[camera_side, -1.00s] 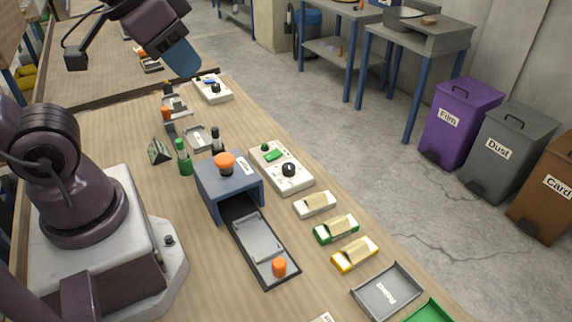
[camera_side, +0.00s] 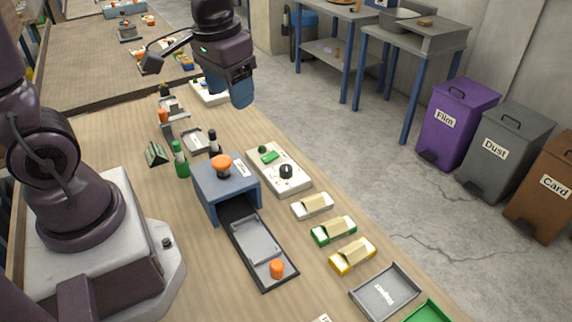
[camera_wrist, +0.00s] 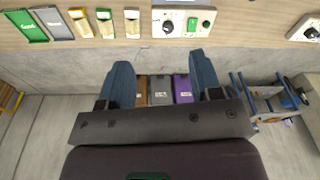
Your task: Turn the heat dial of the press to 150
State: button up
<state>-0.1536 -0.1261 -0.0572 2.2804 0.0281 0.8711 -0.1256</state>
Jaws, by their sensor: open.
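The press (camera_side: 228,185) is a blue-grey block with an orange knob on top, standing on the bench. Beside it on the right lies a white control box (camera_side: 278,170) with a green switch and a black dial (camera_side: 286,171). The box also shows at the top of the wrist view (camera_wrist: 183,21), with its dial (camera_wrist: 168,27) at the left end; the number it points to is too small to read. My gripper (camera_side: 241,98) is open and empty, high above the bench and behind the control box. Its two blue fingers (camera_wrist: 160,80) are spread apart in the wrist view.
Another white box with a dial (camera_wrist: 309,31) sits at the right edge of the wrist view. Sanding blocks (camera_side: 333,230), a grey tray (camera_side: 386,292) and bottles (camera_side: 181,160) stand around the press. Bins (camera_side: 457,122) are on the floor.

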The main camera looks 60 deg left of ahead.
aim_at(286, 167)
jog(key=w+a+f+n+g, duration=0.1)
jog(key=w+a+f+n, duration=0.3)
jog(key=w+f+n, duration=0.7)
jog(key=f, duration=0.4)
jog(key=w+f+m, duration=0.1)
jog(key=f, duration=0.4)
jog(key=f+m, duration=0.1)
jog(key=f, duration=0.4)
jog(key=shift+w+d, duration=0.2)
jog(key=shift+w, duration=0.15)
jog(key=c, duration=0.9)
